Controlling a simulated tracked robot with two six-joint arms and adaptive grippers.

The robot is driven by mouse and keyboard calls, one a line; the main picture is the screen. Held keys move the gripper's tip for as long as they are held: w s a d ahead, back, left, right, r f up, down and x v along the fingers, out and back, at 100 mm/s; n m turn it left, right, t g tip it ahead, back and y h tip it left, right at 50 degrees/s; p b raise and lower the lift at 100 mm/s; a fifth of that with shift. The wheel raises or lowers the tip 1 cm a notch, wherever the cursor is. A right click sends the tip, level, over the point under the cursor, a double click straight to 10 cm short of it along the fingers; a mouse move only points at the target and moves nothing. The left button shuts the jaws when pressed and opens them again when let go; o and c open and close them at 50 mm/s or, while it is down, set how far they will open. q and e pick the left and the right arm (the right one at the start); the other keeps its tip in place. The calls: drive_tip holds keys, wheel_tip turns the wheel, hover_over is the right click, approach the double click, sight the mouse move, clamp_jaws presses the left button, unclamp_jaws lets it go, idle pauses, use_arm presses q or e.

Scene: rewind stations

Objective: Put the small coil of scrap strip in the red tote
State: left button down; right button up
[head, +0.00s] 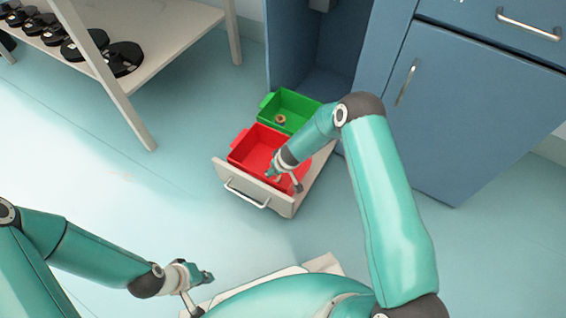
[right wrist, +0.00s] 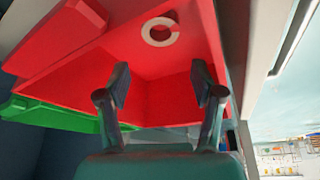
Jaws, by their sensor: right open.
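A small pale ring-shaped coil with a gap in it (right wrist: 160,32) lies against the inside of the red tote (head: 255,146) in the right wrist view; in the head view my right arm hides that spot. My right gripper (right wrist: 163,80) is open and empty inside or just over the red tote, its fingers pointing towards the coil but apart from it. In the head view the right gripper (head: 284,180) is at the tote's right part. My left gripper (head: 199,290) is low at the front, away from the totes, its fingers spread and nothing visible between them.
The totes sit in a pulled-out drawer (head: 231,171) of the blue cabinet (head: 473,105). A green tote (head: 292,101) behind the red one holds a small brownish ring (head: 279,119). A shelf (head: 160,40) with black reels stands at left. Open floor lies left of the drawer.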

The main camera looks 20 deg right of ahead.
drive_tip(key=v, duration=0.6)
idle(0.3)
